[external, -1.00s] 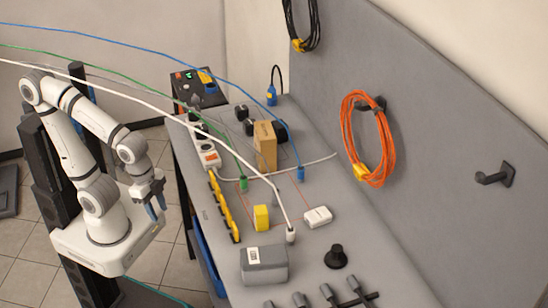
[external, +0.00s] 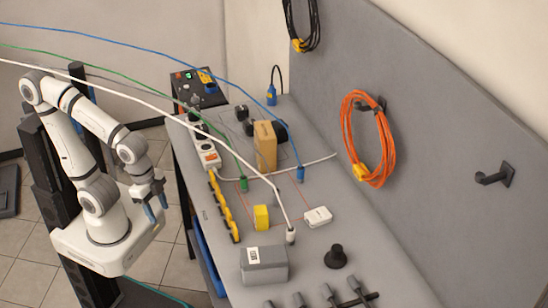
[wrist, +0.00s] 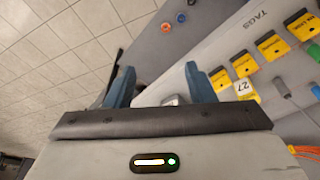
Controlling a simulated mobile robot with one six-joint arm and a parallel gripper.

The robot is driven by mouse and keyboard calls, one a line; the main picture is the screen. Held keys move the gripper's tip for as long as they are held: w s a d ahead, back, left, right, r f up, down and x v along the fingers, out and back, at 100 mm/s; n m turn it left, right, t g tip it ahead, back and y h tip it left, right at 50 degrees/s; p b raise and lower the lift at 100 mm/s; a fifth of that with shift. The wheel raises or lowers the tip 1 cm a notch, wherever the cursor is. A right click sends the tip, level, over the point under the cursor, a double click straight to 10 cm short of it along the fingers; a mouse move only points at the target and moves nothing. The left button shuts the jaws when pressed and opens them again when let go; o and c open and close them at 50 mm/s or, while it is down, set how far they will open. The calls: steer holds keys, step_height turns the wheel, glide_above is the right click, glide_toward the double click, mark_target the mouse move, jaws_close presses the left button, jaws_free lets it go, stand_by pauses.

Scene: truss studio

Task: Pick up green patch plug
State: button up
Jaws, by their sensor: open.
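The green patch plug (external: 244,184) stands on the grey bench at the end of a green cable, between the power strip and the yellow block. In the wrist view a green piece (wrist: 314,50) shows at the right edge, partly cut off. It may be the same plug; I cannot be sure. My gripper (external: 157,207) is left of the bench, over the floor, apart from the plug. In the wrist view my gripper (wrist: 160,84) has its two blue fingers spread, with nothing held between them.
A yellow tag rail (external: 224,206) runs along the bench's near edge. A white power strip (external: 206,152), yellow block (external: 261,217), white box (external: 317,216), blue plug (external: 300,174) and white plug (external: 291,235) stand nearby. White, green and blue cables hang across above the bench.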

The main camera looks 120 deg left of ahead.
steer(key=w+a+r+p, duration=0.1)
steer(key=w+a+p, duration=0.1)
steer(key=w+a, duration=0.6)
steer(key=g+p, duration=0.2)
steer(key=g, duration=0.1)
glide_above(243, 178)
steer(key=f, duration=0.4)
steer(key=d+f, duration=0.1)
steer(key=f, duration=0.2)
steer(key=shift+w, duration=0.15)
steer(key=f, duration=0.5)
steer(key=f+p, duration=0.1)
steer(key=f, duration=0.1)
steer(key=shift+a+f, duration=0.35)
steer(key=shift+a, duration=0.05)
steer(key=shift+c, duration=0.2)
steer(key=c, duration=1)
